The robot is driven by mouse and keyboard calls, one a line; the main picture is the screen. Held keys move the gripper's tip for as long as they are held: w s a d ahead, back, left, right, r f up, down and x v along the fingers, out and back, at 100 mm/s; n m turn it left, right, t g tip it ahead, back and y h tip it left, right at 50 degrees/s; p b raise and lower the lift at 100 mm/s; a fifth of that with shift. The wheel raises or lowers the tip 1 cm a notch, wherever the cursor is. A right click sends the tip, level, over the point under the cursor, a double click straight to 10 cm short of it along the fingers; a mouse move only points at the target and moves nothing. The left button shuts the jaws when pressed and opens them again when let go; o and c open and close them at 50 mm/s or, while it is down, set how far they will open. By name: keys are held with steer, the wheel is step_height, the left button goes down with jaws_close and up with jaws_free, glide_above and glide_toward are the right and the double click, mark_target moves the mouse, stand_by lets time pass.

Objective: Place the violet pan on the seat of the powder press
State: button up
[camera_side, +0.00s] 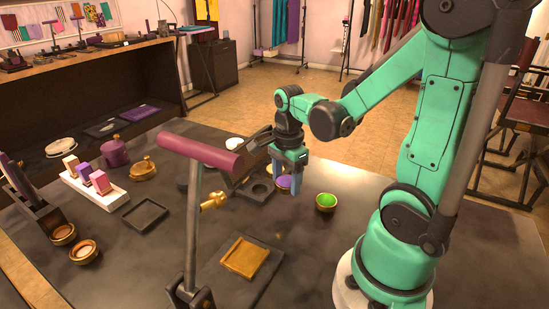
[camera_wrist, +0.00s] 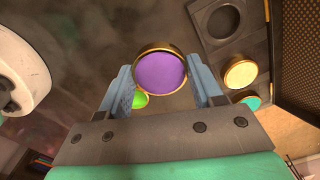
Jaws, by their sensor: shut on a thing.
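The violet pan (camera_wrist: 160,73) is a round violet disc in a gold rim. My gripper (camera_wrist: 160,88) is shut on it, one blue finger at each side. In the side view the pan (camera_side: 284,182) shows partly behind the fingers of my gripper (camera_side: 288,182), above the table. A dark plate with a round recess (camera_side: 261,190) lies just left of my gripper; the recess (camera_wrist: 225,22) is empty in the wrist view. A lever with a maroon handle (camera_side: 200,150) and brass knob stands in front. I cannot tell for certain which part is the powder press seat.
A green pan (camera_side: 326,202) stands right of my gripper. Cream (camera_wrist: 240,73) and teal (camera_wrist: 251,102) pans lie near the dark plate. A dark base with a wooden square (camera_side: 245,257) lies in front. A white rack of blocks (camera_side: 95,190) stands left. The table's right side is clear.

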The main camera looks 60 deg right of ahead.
glide_above(245, 257)
steer(key=shift+d, duration=0.15)
steer(key=shift+a+f, duration=0.15)
steer(key=shift+a, duration=0.05)
steer(key=shift+f, duration=1.6)
steer(key=shift+f, duration=0.1)
steer(key=o, duration=1.2)
steer(key=shift+o, duration=0.2)
step_height(245, 257, up, 8)
steer(key=shift+f, duration=0.15)
